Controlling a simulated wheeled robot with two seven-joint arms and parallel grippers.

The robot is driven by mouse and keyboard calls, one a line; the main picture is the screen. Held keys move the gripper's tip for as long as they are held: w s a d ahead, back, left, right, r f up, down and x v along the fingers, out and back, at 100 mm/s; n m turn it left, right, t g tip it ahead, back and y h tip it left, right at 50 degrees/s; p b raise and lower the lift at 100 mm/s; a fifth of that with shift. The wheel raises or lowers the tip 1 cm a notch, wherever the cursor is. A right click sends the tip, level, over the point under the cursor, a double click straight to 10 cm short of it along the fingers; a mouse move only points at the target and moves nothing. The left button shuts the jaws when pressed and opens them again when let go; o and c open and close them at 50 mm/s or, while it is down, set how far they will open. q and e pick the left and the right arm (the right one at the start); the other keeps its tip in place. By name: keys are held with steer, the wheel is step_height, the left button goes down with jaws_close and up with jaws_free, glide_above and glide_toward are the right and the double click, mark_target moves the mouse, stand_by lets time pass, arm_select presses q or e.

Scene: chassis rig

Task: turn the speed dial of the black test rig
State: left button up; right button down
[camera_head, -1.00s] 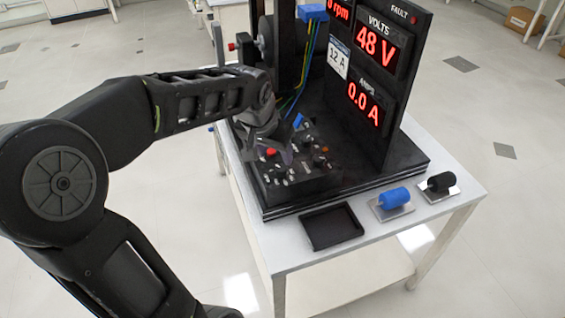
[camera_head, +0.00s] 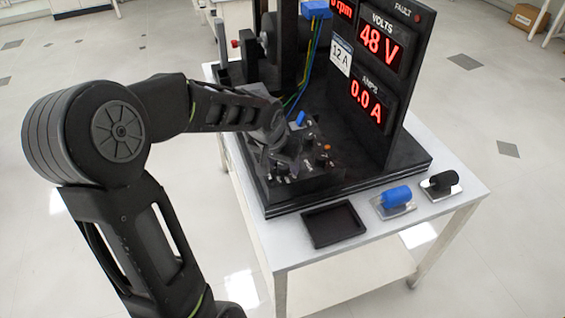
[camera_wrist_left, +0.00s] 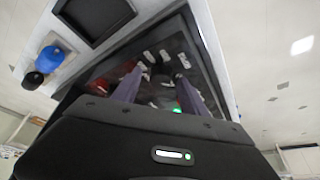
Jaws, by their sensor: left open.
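The black test rig (camera_head: 385,153) stands on a white table, with a low control panel (camera_head: 322,180) at its front left. The panel carries small knobs and switches, among them a blue one (camera_head: 300,118) and an orange one (camera_head: 327,147). I cannot tell for sure which is the speed dial. My left gripper (camera_head: 282,165) is open, low over the left part of the panel, and hides some controls. In the left wrist view its two fingers (camera_wrist_left: 157,88) point at the panel, with a dark round knob (camera_wrist_left: 160,70) about between their tips. Contact cannot be told. My right gripper is not in view.
The upright board shows 48 V and 0.0 A on red displays (camera_head: 368,98). Blue, green and yellow wires (camera_head: 305,75) hang behind the gripper. An empty black tray (camera_head: 334,225), a blue-handled piece (camera_head: 396,197) and a black-handled piece (camera_head: 441,183) lie along the table's front.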

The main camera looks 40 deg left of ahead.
arm_select(q)
jaws_close()
stand_by(0.3)
stand_by(0.4)
